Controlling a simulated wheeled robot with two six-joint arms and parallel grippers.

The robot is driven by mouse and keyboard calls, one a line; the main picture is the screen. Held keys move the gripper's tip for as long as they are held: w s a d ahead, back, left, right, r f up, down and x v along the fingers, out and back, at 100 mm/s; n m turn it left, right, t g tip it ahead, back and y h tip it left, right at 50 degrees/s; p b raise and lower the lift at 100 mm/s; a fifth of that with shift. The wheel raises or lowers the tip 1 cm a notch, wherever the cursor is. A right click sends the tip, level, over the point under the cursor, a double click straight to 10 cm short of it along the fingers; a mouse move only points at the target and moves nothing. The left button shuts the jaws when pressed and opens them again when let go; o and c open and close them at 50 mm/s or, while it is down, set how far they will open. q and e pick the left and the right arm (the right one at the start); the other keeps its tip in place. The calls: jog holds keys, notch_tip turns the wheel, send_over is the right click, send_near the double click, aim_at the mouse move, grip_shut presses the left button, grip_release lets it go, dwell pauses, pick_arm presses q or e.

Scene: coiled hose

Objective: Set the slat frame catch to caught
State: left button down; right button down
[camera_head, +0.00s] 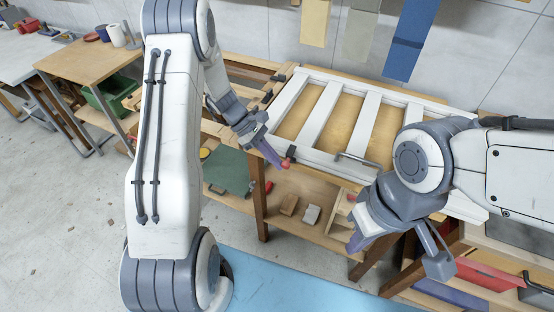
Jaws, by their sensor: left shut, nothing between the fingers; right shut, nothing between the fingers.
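The white slat frame (370,118) lies on a wooden workbench (325,172), with several pale slats across it. A small dark fitting (291,152), possibly the catch, sits at the frame's front left corner; I cannot tell its setting. A grey bar handle (357,160) is on the front rail. My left gripper (279,160) is shut and empty, its purple fingers close to this corner; whether they touch anything is unclear. My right gripper (358,240) is shut and empty, low in front of the bench, away from the frame.
Under the bench a shelf holds small blocks (311,214). A red bin (485,272) stands at the lower right. Coloured panels (410,38) hang on the wall behind. A blue mat (290,285) covers open floor in front. Another table (90,60) stands at the left.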

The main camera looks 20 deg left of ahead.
pick_arm(q)
jog(key=shift+r+p, duration=0.1)
jog(key=shift+p, duration=0.2)
dwell(1.3)
jog(key=shift+r, duration=0.1)
jog(key=shift+r+p, duration=0.75)
jog(key=p+v, duration=0.6)
jog(key=v, duration=0.4)
jog(key=shift+w+p, duration=0.3)
jog(key=shift+w, duration=0.05)
